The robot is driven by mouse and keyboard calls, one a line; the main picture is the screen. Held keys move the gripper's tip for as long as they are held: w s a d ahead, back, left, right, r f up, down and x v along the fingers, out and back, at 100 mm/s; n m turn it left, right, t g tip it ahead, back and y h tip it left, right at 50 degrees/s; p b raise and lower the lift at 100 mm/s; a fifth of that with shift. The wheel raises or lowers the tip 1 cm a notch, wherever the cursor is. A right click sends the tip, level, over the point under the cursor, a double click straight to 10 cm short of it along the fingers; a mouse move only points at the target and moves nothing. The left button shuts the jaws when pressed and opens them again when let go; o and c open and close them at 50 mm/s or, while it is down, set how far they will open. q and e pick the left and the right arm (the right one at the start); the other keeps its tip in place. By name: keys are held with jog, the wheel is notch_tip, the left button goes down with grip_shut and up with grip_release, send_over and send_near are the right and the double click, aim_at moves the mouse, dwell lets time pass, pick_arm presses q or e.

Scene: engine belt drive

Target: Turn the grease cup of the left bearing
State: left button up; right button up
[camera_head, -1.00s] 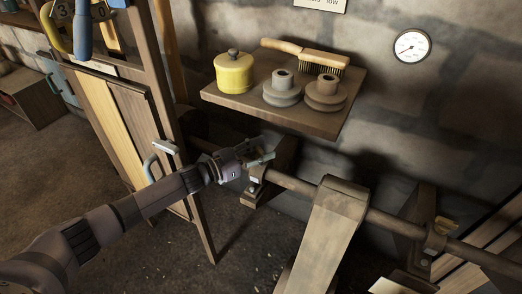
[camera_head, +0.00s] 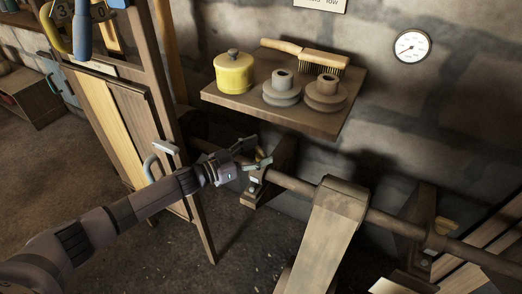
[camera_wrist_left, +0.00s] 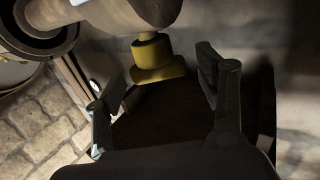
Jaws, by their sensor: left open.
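My left gripper (camera_head: 255,154) is at the left bearing (camera_head: 257,181), where the shaft meets its wall bracket. In the left wrist view its two dark fingers (camera_wrist_left: 163,84) stand wide apart and hold nothing. The brass-yellow grease cup (camera_wrist_left: 151,55) shows just beyond and between the fingertips, with clear space on both sides. It has a round knob and a wider flared part. In the head view the gripper mostly hides this cup. My right gripper is not in view.
A shelf (camera_head: 222,103) above holds a yellow pot (camera_head: 234,74), two pulleys and a brush (camera_head: 318,58).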

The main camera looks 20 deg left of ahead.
pick_arm(q)
jog(key=v, duration=1)
jog(key=shift+s+a, duration=0.25)
jog(key=shift+a, duration=0.05)
jog(key=shift+r, duration=0.1)
